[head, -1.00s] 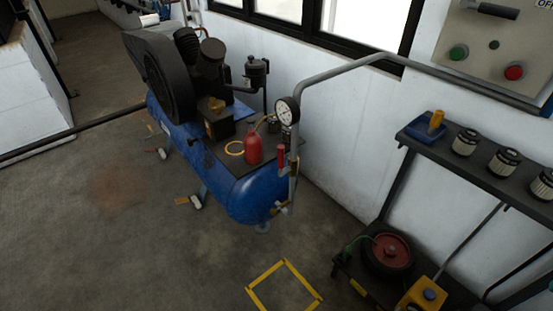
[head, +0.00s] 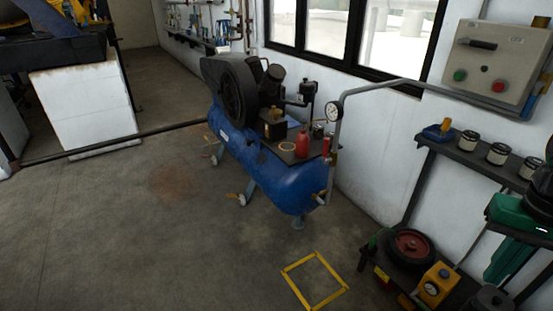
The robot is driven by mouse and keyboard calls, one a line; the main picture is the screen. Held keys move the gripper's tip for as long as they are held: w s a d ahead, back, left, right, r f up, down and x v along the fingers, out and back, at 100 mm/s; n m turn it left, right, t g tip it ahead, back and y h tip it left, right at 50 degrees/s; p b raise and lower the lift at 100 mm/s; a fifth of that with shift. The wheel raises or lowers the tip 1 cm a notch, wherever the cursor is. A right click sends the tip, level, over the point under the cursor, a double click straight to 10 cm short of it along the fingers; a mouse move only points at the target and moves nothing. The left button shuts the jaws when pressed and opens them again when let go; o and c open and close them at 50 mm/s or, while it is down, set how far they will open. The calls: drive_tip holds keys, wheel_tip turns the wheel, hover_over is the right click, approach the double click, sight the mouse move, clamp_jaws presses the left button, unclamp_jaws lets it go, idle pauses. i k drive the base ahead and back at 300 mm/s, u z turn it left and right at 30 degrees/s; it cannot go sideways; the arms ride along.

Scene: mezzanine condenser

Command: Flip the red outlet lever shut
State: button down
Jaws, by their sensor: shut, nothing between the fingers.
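The red outlet lever (head: 326,146) is small in the head view. It stands roughly upright beside the grey outlet pipe (head: 336,140), at the near right end of the blue compressor tank (head: 285,187). A round white-faced gauge (head: 334,111) sits on the pipe above it. My gripper cannot be made out.
A red bottle (head: 302,145) stands on the tank's top plate near the lever. A dark shelf cart (head: 424,180) with several canisters stands at right. A yellow square outline (head: 314,283) marks the floor before the tank. The floor at left is open.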

sight(324, 161)
drive_tip(key=u, duration=0.2)
drive_tip(key=k, duration=0.4)
drive_tip(key=u, duration=0.45)
drive_tip(key=i, duration=1.4)
drive_tip(key=z, duration=0.9)
drive_tip(key=i, duration=0.65)
drive_tip(key=u, duration=0.05)
